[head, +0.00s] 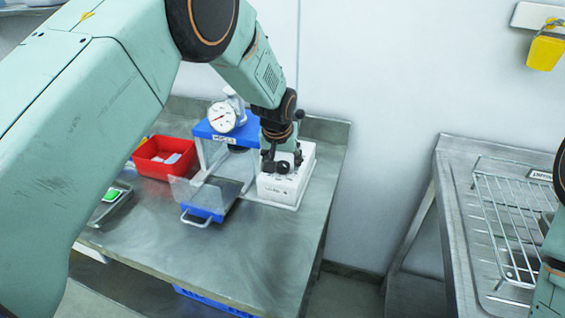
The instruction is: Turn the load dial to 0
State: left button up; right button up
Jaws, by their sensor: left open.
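A white box (285,187) with small dark lettering on its front stands at the back right of the steel table. A dark round knob (283,168) shows at the top of the box, and I take it for the load dial. Its setting cannot be read. My left gripper (282,160) points down over the box top, open, with its fingers around or just above the knob; contact cannot be told. To its left is a blue-topped frame (218,139) with clear panels and a round white gauge (222,117) with a needle. My right gripper is out of view.
A red bin (147,163) stands left of the frame, and a green-lit scale (111,196) is partly behind my left arm. The front of the steel table (240,262) is clear. A second steel table with a wire rack (500,205) stands right, across a gap.

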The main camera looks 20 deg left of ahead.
pick_arm(q)
jog(key=shift+f, duration=0.25)
jog(key=shift+c, duration=0.3)
jog(key=shift+w, duration=0.1)
jog(key=c, duration=1.1)
